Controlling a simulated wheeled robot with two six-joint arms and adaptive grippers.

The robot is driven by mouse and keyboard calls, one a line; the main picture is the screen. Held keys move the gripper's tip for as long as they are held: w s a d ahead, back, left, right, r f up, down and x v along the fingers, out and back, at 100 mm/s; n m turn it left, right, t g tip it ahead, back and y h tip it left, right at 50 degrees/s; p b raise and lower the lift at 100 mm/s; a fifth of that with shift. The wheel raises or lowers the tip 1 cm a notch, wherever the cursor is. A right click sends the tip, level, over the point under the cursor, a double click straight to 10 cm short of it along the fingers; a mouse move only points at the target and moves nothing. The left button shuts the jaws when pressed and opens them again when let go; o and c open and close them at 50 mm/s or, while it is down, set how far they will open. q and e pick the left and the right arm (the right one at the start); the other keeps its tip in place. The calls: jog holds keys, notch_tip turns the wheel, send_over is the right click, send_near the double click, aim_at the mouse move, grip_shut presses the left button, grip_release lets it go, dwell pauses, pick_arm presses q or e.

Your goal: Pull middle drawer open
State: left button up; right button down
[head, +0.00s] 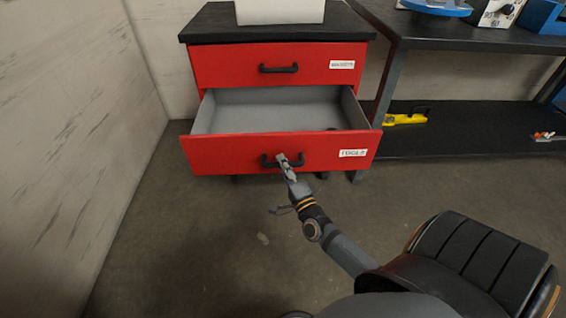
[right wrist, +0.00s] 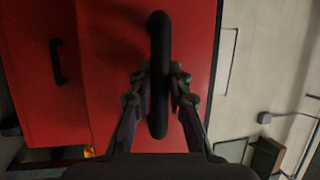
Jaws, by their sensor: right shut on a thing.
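The red cabinet (head: 196,66) has a black top. Its lower visible drawer (head: 225,156), with a label at the right of its front, is pulled well out, and its grey inside shows. A small dark thing lies inside near the right end. The upper drawer (head: 225,65) is shut. My right gripper (head: 290,163) is shut on the black handle of the open drawer; in the right wrist view its fingers (right wrist: 162,95) stand on both sides of the handle (right wrist: 158,40). My left gripper is not in view.
A pale wall (head: 60,120) runs along the left. A dark shelf bench (head: 450,40) stands at the right, with a yellow tool (head: 405,119) on its lower shelf. A white block (head: 280,11) sits on the cabinet. The floor in front is clear.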

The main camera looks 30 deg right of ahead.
jog(key=c, duration=1.3)
grip_release()
jog(key=shift+o, duration=0.2)
jog(key=v, duration=1.2)
jog(key=shift+d, duration=0.1)
